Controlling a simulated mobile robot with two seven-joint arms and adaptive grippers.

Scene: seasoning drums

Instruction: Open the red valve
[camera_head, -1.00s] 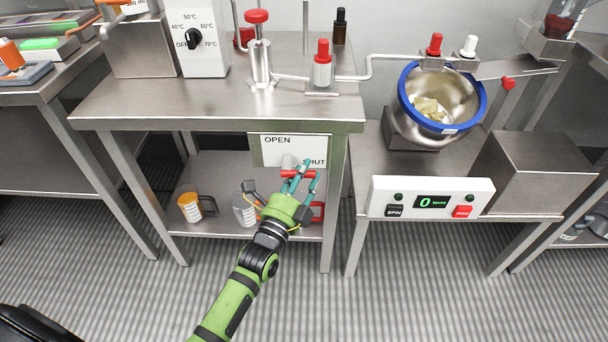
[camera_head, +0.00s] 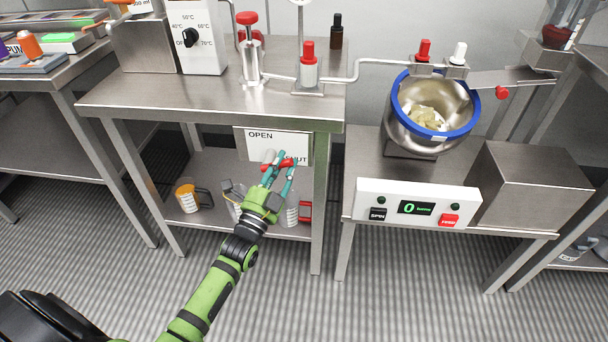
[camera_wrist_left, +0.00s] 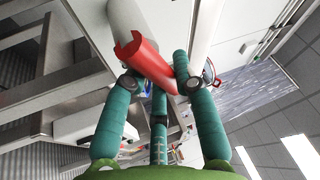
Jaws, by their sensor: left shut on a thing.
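The red valve (camera_head: 284,163) has a red handle on a pale pipe stub, in front of the OPEN/SHUT sign (camera_head: 262,140) under the middle table. In the left wrist view the red handle (camera_wrist_left: 145,62) lies across the fingertips, below the pale cylinder. My left gripper (camera_head: 279,169) reaches up from below, its teal fingers closed around the red handle. The fingers cover part of the handle and of the word SHUT, so the handle's exact angle is hard to tell. My right gripper is not in view.
Below the gripper, the lower shelf (camera_head: 215,223) holds an orange-and-white cup (camera_head: 187,197) and other containers. A table leg (camera_head: 320,210) stands just right of the gripper. Farther right is a blue-rimmed drum (camera_head: 405,130) above a control panel (camera_head: 415,206).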

